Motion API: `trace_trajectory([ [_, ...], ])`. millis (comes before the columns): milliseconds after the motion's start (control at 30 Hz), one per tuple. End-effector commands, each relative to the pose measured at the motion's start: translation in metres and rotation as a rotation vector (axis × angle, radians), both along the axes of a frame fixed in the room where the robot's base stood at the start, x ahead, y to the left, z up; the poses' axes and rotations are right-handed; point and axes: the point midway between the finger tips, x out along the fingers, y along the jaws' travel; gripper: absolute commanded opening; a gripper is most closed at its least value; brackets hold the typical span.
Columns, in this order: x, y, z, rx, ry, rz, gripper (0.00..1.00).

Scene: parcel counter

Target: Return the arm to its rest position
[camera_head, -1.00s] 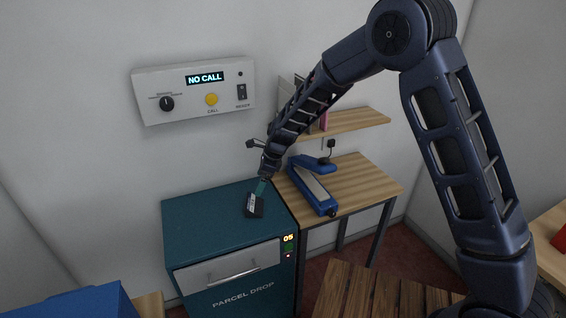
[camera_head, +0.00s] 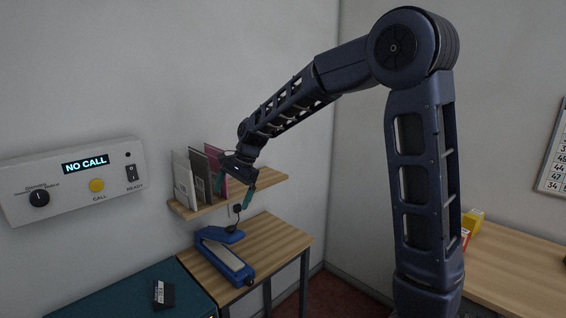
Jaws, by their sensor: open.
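My gripper (camera_head: 236,183) is open, with its two green-tipped fingers apart and nothing between them. It hangs in front of the wall shelf (camera_head: 262,185), close to the upright books or folders (camera_head: 203,172) standing on it, and partly covers them. My arm reaches out from the right, bent at a high elbow, and slopes down to the gripper. I cannot tell whether the gripper touches the shelf or the books.
Below the gripper, a blue device (camera_head: 226,258) stands on a wooden table (camera_head: 283,240). A small black labelled item (camera_head: 163,294) lies on the teal parcel drop box (camera_head: 112,296). A wall panel (camera_head: 72,180) reads NO CALL. A wooden counter (camera_head: 515,270) is at right.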

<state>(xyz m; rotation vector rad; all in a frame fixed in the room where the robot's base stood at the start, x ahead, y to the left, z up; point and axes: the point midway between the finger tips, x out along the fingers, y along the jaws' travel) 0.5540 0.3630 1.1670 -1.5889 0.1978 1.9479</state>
Motion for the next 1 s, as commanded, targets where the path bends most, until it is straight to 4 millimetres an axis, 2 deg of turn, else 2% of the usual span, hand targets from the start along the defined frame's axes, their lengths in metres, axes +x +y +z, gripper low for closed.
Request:
trace_trajectory([
  [33, 0.003, -0.023, 0.011, 0.003, -0.03, 0.009, 1.0],
  [100, 0.005, -0.052, 0.022, 0.002, -0.07, 0.033, 1.0],
  [267, 0.002, -0.118, 0.044, -0.013, -0.161, 0.088, 1.0],
  [467, -0.012, -0.196, 0.063, -0.05, -0.269, 0.155, 1.0],
  [700, -0.044, -0.28, 0.077, -0.122, -0.388, 0.239, 1.0],
  [1000, -0.099, -0.367, 0.077, -0.25, -0.505, 0.343, 1.0],
])
